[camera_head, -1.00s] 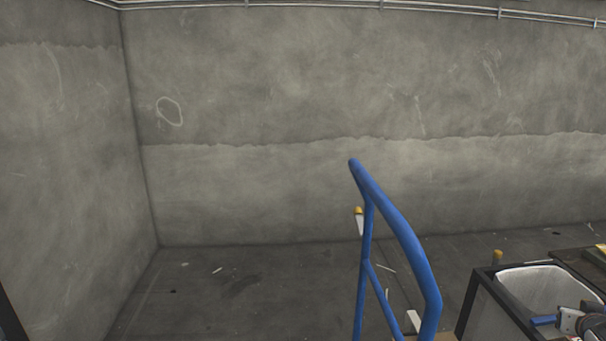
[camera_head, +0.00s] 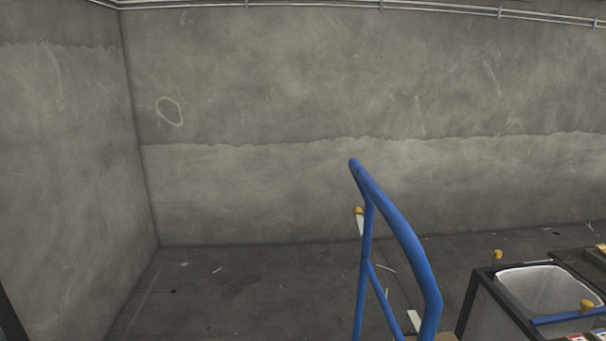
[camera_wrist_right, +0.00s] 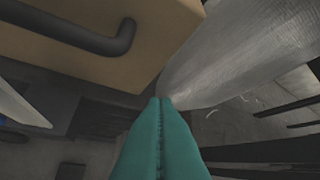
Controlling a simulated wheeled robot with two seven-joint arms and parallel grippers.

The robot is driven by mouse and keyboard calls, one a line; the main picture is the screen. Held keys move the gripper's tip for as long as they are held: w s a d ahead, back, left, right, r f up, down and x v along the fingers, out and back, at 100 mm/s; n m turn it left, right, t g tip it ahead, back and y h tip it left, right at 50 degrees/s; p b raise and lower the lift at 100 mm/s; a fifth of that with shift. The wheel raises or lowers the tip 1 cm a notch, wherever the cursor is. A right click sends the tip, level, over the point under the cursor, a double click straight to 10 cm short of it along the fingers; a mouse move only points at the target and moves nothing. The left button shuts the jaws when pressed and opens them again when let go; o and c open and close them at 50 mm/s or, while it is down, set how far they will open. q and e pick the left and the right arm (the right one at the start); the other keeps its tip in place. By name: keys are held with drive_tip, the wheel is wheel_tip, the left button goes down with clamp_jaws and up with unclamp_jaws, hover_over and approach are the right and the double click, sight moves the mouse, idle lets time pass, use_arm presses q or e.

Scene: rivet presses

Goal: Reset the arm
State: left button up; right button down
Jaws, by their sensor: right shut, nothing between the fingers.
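My right gripper (camera_wrist_right: 160,104) shows in the right wrist view as two teal fingers pressed together, shut with nothing between them. Its tips point toward a pale grey translucent surface (camera_wrist_right: 235,50) and the lower edge of a tan box-like body (camera_wrist_right: 100,60) with a dark bar handle (camera_wrist_right: 85,36). I cannot tell whether the tips touch either one. Neither gripper shows in the head view.
In the head view a blue tubular rail (camera_head: 400,235) stands at centre right. A dark-framed bin with a pale liner (camera_head: 545,288) is at the lower right, with a blue bar (camera_head: 568,318) along its near side. Bare floor (camera_head: 240,290) lies to the left.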

drive_tip(key=s+a+f+g+y, duration=0.1)
drive_tip(key=s+a+f+g, duration=0.1)
drive_tip(key=s+a+f, duration=0.5)
drive_tip(key=s+a+f+m+g+y, duration=0.1)
drive_tip(key=s+a+f+g, duration=0.2)
drive_tip(key=s+a+f, duration=0.5)
drive_tip(key=s+a+f+g+y, duration=0.1)
drive_tip(key=s+a+f+g, duration=0.2)
drive_tip(key=s, duration=2.1)
drive_tip(key=a+f, duration=0.5)
drive_tip(key=a, duration=0.2)
drive_tip(key=shift+a, duration=0.2)
drive_tip(key=c, duration=2.1)
unclamp_jaws()
drive_tip(key=shift+w+f, duration=0.1)
drive_tip(key=shift+c, duration=0.2)
